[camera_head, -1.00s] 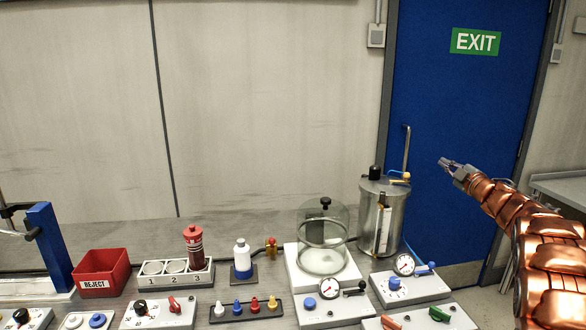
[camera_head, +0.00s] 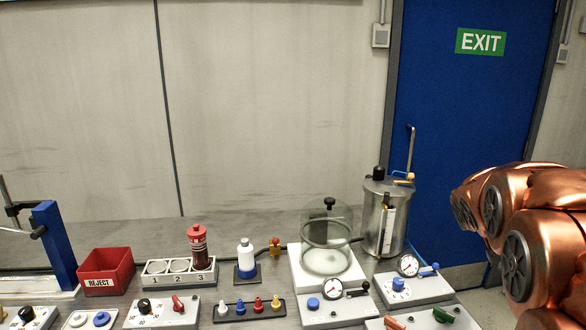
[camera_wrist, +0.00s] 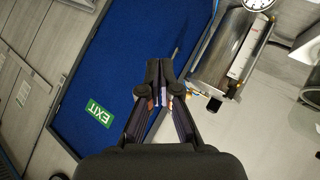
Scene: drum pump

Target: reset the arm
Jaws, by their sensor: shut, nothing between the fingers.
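My gripper (camera_wrist: 161,90) shows in the wrist view with its two dark fingers together and nothing between them. It points toward the blue door (camera_wrist: 135,45) with the green EXIT sign, clear of any object. In the head view my gripper is out of sight; only my copper-coloured arm shows at the right edge. The drum also shows in the wrist view (camera_wrist: 222,58), right of the fingers.
The bench holds a glass bell jar (camera_head: 327,238), gauge boxes (camera_head: 413,288), a red reject bin (camera_head: 105,270), a numbered rack (camera_head: 160,280) with a red bottle (camera_head: 199,247) in it, and a white bottle (camera_head: 245,258). A blue-framed stand (camera_head: 54,245) is at the left. The air before the wall is free.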

